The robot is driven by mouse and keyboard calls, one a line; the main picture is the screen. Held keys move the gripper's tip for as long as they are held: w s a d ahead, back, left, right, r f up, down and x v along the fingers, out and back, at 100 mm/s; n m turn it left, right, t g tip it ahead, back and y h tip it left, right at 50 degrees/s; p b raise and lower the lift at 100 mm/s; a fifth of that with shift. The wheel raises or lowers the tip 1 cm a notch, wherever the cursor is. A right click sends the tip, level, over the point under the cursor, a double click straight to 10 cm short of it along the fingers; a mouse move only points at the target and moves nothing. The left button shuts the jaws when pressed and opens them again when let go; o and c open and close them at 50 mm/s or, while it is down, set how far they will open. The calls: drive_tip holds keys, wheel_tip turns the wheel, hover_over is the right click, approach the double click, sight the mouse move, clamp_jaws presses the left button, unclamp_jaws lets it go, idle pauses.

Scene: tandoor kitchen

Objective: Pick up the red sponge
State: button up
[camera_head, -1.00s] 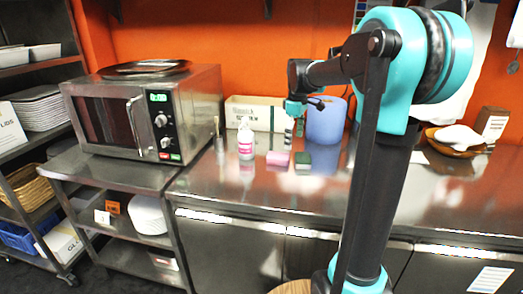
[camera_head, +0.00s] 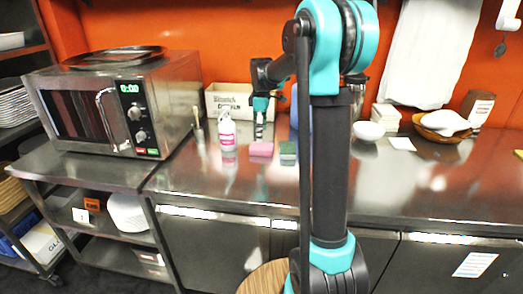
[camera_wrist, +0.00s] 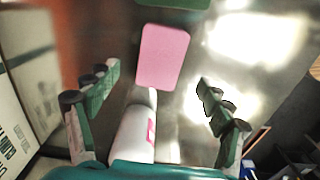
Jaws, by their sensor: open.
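The red sponge looks pink here. It lies flat on the steel counter in the head view (camera_head: 261,149) and in the upper middle of the wrist view (camera_wrist: 163,56). My gripper (camera_head: 260,132) is open and empty above the counter, close to the sponge. In the wrist view, the sponge is beyond the tips of my gripper (camera_wrist: 156,80), roughly between their lines and not touched. The exact height gap is hard to tell.
A white bottle with a pink label (camera_head: 227,133) stands left of the sponge and shows between my fingers in the wrist view (camera_wrist: 130,135). A green sponge (camera_head: 288,150) lies just right. A beige box (camera_head: 228,101) is behind; a microwave (camera_head: 120,105) is left. The front counter is clear.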

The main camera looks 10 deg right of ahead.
sight(262, 146)
drive_tip(key=shift+f, duration=3.2)
drive_tip(key=shift+c, duration=0.6)
drive_tip(key=c, duration=0.7)
drive_tip(key=shift+r, duration=0.15)
drive_tip(key=shift+c, duration=0.2)
wheel_tip(262, 146, up, 20)
